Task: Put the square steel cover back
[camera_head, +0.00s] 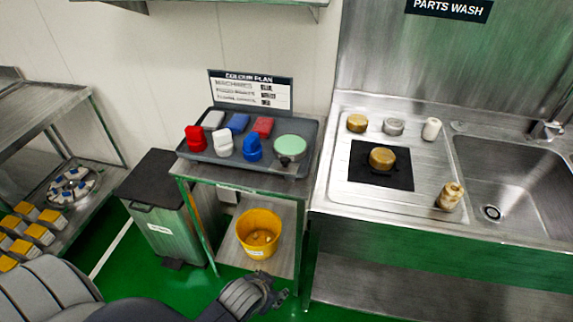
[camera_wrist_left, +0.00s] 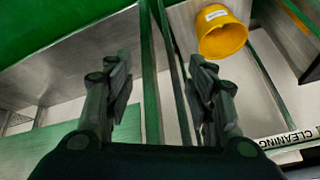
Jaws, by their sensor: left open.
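I cannot make out a square steel cover in either view. My left gripper (camera_head: 268,290) is low in front of the small trolley, at the bottom middle of the head view. In the left wrist view the two fingers of my left gripper (camera_wrist_left: 160,70) stand apart with nothing between them. Behind them are green legs and the yellow bucket (camera_wrist_left: 222,36). My right gripper is in neither view.
A bin (camera_head: 168,225) stands left.

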